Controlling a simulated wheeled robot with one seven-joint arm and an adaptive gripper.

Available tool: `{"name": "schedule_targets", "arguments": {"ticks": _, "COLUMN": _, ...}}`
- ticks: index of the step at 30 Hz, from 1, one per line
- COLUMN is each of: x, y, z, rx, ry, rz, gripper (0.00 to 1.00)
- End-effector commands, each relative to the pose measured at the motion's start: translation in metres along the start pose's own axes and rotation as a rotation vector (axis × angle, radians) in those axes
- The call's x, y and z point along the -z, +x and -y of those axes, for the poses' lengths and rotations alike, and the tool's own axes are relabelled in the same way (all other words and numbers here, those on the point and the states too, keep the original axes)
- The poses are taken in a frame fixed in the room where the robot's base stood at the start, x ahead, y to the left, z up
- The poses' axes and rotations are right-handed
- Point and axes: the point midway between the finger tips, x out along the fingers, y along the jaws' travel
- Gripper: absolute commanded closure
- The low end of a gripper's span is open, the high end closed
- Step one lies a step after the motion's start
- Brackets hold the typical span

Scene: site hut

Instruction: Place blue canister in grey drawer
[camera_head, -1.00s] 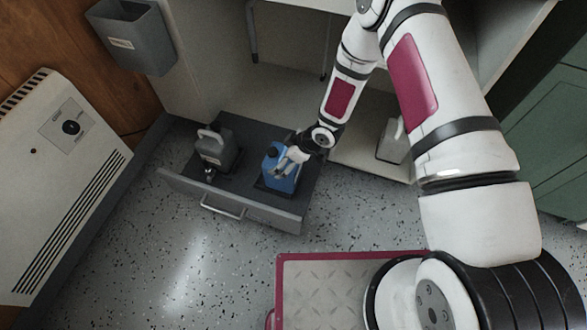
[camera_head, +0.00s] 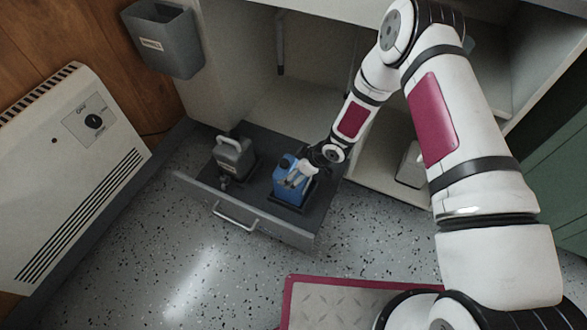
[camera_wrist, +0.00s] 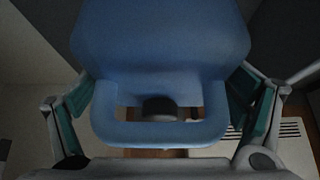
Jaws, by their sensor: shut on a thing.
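The blue canister (camera_head: 291,190) is inside the open grey drawer (camera_head: 240,216), in its right part, in the head view. It looks upright, and a dark flat piece shows around its base. My gripper (camera_head: 303,174) is shut on the canister from the upper right. In the wrist view the canister (camera_wrist: 160,50) fills the middle, with its handle loop and dark cap low in the picture, and my gripper (camera_wrist: 160,105) has a finger on each side of it. Whether the base touches the drawer floor is hard to tell.
A grey canister (camera_head: 233,157) stands in the drawer's left part. A pale container (camera_head: 411,166) stands in the cabinet to the right. Speckled floor (camera_head: 190,275) lies clear before the drawer.

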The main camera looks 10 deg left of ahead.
Motion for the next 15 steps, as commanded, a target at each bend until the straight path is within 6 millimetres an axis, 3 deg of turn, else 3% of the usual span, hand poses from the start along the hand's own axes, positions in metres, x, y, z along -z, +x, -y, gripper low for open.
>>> {"name": "schedule_targets", "arguments": {"ticks": 8, "x": 0.0021, "y": 0.0017, "z": -0.0015, "rx": -0.003, "ry": -0.001, "rz": -0.007, "gripper": 0.7}}
{"name": "schedule_targets", "arguments": {"ticks": 9, "x": -0.0008, "y": 0.0017, "z": -0.0002, "rx": 0.0, "ry": 0.0, "rz": -0.001, "gripper": 0.0}}
{"name": "schedule_targets", "arguments": {"ticks": 15, "x": -0.0007, "y": 0.0015, "z": -0.0002, "rx": -0.001, "ry": 0.0, "rz": -0.001, "gripper": 0.0}}
